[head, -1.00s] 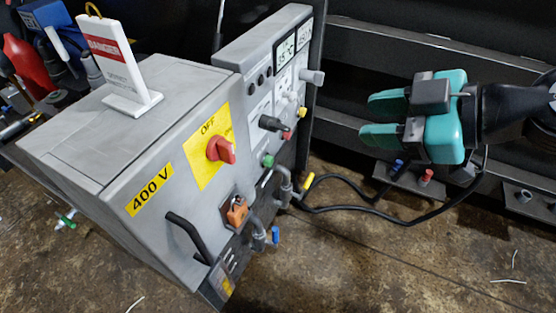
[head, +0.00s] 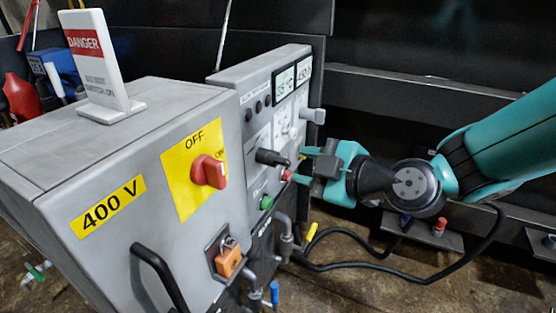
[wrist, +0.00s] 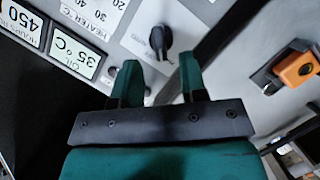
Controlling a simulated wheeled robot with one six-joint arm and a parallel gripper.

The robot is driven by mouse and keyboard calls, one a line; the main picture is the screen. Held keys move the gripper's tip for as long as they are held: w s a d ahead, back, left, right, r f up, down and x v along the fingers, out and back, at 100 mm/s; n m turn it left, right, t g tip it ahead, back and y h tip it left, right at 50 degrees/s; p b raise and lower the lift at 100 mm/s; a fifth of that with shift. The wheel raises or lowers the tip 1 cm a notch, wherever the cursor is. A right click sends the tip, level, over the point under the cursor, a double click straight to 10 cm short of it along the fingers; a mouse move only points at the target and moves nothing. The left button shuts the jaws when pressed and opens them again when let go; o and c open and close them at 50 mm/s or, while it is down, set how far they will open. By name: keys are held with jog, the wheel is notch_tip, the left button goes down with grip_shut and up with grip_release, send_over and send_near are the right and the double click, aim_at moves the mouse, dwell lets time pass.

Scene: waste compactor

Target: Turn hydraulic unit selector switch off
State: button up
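A black selector knob (head: 270,158) sticks out from the front of the grey control panel in the head view. It also shows in the wrist view (wrist: 160,38), just beyond the fingertips. My gripper (head: 303,166) is to the right of this knob, with its teal fingers pointing at it. In the wrist view my gripper (wrist: 160,76) is open, with nothing between its fingers. The knob appears ahead of the gap, and I see no clear contact. A red button (head: 286,175) and a green button (head: 266,202) sit below the knob.
A 400 V cabinet (head: 60,190) stands at left, with a red rotary switch (head: 209,171) on a yellow plate and an orange padlock (head: 228,262). A white danger sign (head: 100,60) stands on top. Black cables (head: 370,262) run below my arm.

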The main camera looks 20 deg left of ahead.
aim_at(289, 163)
jog(key=x, duration=0.7)
jog(key=shift+a+b, duration=0.2)
jog(key=shift+b, duration=0.1)
jog(key=c, duration=0.6)
